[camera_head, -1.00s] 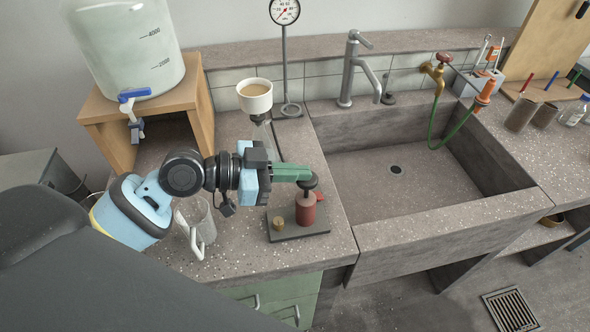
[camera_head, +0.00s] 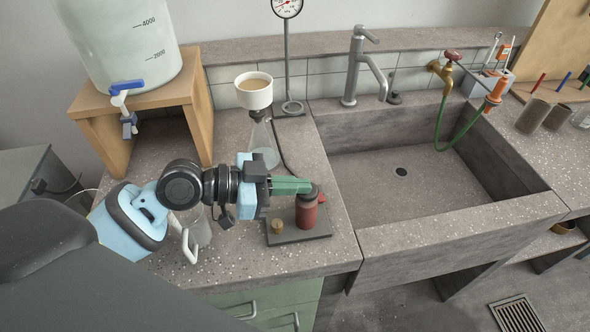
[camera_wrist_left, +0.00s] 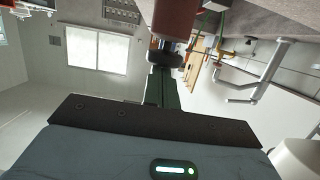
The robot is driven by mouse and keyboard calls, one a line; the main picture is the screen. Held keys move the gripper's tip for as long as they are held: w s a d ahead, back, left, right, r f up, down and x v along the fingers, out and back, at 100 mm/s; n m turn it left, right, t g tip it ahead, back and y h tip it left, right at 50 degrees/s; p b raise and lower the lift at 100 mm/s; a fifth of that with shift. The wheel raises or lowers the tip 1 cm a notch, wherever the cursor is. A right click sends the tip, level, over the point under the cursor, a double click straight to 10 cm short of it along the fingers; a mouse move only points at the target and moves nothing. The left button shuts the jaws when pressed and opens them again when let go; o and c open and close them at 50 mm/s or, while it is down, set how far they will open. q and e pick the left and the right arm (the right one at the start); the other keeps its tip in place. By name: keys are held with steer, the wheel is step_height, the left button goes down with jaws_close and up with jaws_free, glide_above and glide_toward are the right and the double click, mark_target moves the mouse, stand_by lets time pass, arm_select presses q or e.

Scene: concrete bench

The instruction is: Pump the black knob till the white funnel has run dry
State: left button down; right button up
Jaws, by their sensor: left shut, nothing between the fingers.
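The black knob (camera_head: 309,193) sits on top of a red pump cylinder (camera_head: 307,215) on a dark base plate (camera_head: 290,238). My left gripper (camera_head: 308,186) is shut and empty, its green fingertips resting against the knob's top and partly hiding it. In the left wrist view, the shut fingers (camera_wrist_left: 162,82) point at the dark knob (camera_wrist_left: 166,57) and the red cylinder (camera_wrist_left: 175,18). The white funnel (camera_head: 254,98) still holds light brown liquid and stands on a clear glass flask (camera_head: 265,147). My right gripper is not in view.
A wooden stand (camera_head: 143,90) with a large spigot container (camera_head: 120,45) is at the left. A glass jug (camera_head: 196,226) stands beneath my left arm. A dark hose (camera_head: 282,152) runs behind the pump. The sink (camera_head: 400,190) lies right of it.

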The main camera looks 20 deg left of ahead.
arm_select(q)
steer(key=shift+f, duration=0.15)
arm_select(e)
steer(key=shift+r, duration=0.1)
arm_select(q)
steer(key=s+d+r+p, duration=0.2)
steer(key=s+p, duration=0.2)
steer(key=s, duration=0.3)
steer(key=s+d+r+p, duration=0.3)
steer(key=s+p, duration=0.1)
steer(key=s, duration=0.4)
steer(key=shift+r+p, duration=0.15)
steer(key=shift+p, duration=0.25)
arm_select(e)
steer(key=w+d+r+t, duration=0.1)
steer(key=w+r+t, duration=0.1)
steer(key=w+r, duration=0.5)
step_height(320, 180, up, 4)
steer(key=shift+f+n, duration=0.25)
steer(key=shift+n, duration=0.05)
arm_select(q)
steer(key=shift+d, duration=0.1)
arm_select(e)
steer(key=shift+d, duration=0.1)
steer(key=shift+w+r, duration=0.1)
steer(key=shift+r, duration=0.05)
